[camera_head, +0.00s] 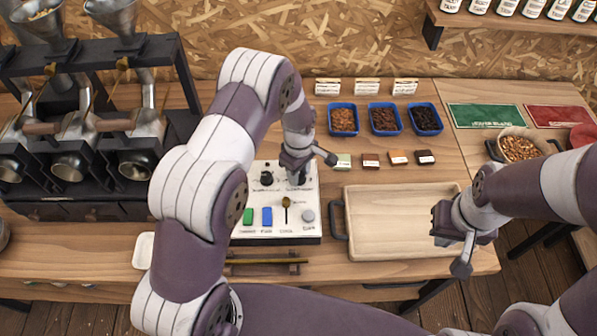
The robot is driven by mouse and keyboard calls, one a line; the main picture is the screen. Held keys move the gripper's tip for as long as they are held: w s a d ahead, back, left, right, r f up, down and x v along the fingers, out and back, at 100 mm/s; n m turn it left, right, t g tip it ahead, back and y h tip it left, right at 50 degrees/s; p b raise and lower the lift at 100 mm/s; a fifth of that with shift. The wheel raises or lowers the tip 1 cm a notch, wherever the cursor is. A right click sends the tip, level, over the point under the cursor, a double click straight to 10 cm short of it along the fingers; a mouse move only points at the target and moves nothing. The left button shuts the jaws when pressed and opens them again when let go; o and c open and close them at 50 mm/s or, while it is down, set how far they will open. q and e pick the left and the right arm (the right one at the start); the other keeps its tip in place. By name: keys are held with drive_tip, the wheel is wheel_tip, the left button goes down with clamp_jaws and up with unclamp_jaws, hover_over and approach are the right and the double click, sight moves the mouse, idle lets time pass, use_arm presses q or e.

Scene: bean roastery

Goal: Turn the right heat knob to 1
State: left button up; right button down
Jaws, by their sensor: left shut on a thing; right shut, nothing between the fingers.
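The white control panel (251,233) stands on the wooden bench in the head view. A black left knob (267,178) shows on its upper part. My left gripper (298,177) points down at the panel's upper right, where the right heat knob sits. It is shut on that knob, which is mostly hidden behind the fingers, so its pointer and setting cannot be read. My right gripper (449,238) is shut and empty, above the right end of the wooden tray, away from the panel.
Below the knobs are a green button (248,216), a blue button (267,217), a lever (286,212) and a grey round button (308,216). The wooden tray (395,246) lies right of the panel. Blue bean trays (343,132) stand behind; the roaster (70,207) is left.

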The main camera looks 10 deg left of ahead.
sight(300, 174)
use_arm(q)
drive_tip(key=n, duration=0.5)
drive_tip(key=shift+b, duration=0.3)
idle(0.4)
drive_tip(key=o, duration=1)
drive_tip(key=shift+d, duration=0.1)
drive_tip(key=shift+o, duration=0.2)
drive_tip(key=shift+d, duration=0.1)
drive_tip(key=shift+r, duration=0.1)
drive_tip(key=shift+r, duration=0.3)
wheel_tip(300, 174, up, 12)
drive_tip(key=b, duration=0.2)
